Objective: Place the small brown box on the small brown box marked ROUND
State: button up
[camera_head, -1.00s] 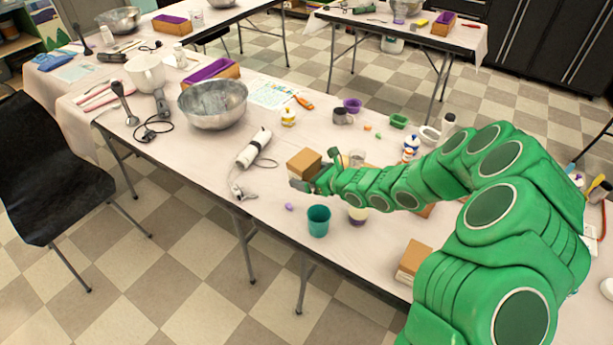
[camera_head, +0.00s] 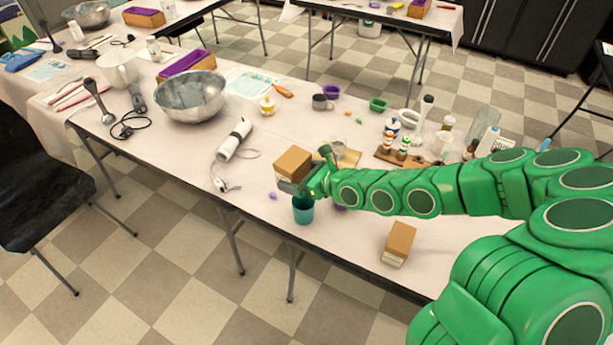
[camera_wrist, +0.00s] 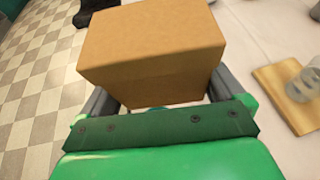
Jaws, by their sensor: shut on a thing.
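My gripper (camera_head: 292,187) is shut on a small brown box (camera_head: 293,163), held above the table near its front edge. In the wrist view the held box (camera_wrist: 150,45) sits between the two grey fingers and fills the upper middle. A second small brown box (camera_head: 400,239) with a pale lower side lies on the table to the right, near the front edge, below my arm in the picture. Any marking on either box is too small to read. A teal cup (camera_head: 303,209) stands just below my gripper in the head view.
A metal bowl (camera_head: 190,97), a white hand mixer (camera_head: 234,139) and a purple soap piece (camera_head: 272,196) are to the left. Several bottles and a wooden rack (camera_head: 385,153) stand behind my arm. The white table (camera_head: 350,250) is clear around the second box.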

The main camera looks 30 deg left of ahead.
jog(key=shift+s+d+r, duration=0.1)
jog(key=w+d+r, duration=0.3)
jog(key=w+d, duration=0.2)
jog(key=d, duration=0.2)
jog(key=n+g, duration=0.1)
jog(key=g, duration=0.1)
send_over(407, 239)
jog(key=shift+f, duration=3.6)
jog(key=shift+f, duration=0.1)
